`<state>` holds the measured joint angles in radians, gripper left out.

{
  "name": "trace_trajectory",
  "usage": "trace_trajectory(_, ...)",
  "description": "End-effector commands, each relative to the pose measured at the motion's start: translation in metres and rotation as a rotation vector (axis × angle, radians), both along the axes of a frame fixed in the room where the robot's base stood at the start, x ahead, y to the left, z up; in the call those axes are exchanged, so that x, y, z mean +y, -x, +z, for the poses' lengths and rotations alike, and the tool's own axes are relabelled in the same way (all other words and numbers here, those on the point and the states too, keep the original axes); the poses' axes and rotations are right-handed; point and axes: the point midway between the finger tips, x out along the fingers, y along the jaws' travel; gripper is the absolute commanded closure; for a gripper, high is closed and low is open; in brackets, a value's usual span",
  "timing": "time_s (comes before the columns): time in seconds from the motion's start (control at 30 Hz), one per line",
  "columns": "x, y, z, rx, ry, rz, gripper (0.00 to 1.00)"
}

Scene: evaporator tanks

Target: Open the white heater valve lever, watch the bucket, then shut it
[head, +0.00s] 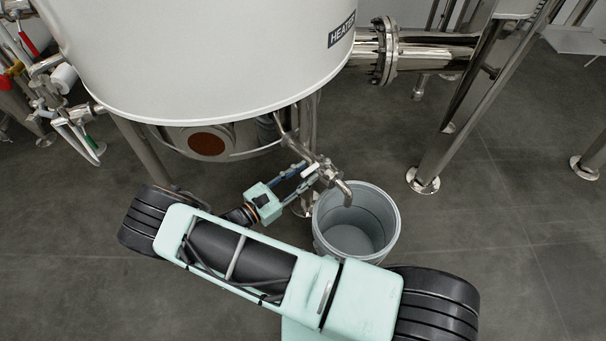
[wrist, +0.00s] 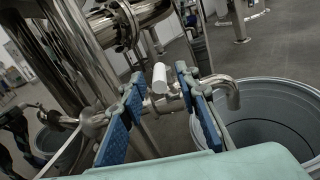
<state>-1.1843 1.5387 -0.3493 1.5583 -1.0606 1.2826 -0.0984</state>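The white heater valve lever (head: 311,169) is a short white handle on a steel valve under the heater tank (head: 210,60). In the wrist view the lever (wrist: 159,78) stands between my two blue-padded fingers, with a visible gap on each side. My gripper (head: 302,178) is open around the valve. A bent steel spout (head: 343,187) leads from the valve over the grey bucket (head: 391,232). The bucket stands on the floor below, and no stream shows from the spout. The bucket also shows at the right of the wrist view (wrist: 260,88).
A flanged steel pipe (head: 430,52) leaves the tank to the right. Steel legs (head: 465,110) stand on the floor nearby. Other pipes and a red-handled valve (head: 28,44) are at the far left. The dark tiled floor right of the bucket is clear.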

Motion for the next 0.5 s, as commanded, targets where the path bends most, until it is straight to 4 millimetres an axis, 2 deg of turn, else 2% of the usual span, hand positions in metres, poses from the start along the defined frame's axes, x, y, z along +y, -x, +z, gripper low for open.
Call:
trace_trajectory(0.07, 0.0001, 0.0, 0.0002, 0.0, 0.0, 0.0, 0.72)
trace_trajectory(0.3, 0.0004, 0.0002, 0.0002, 0.0, 0.0, 0.0, 0.98)
trace_trajectory(0.5, 0.0004, 0.0003, 0.0001, 0.0, 0.0, 0.0, 1.0)
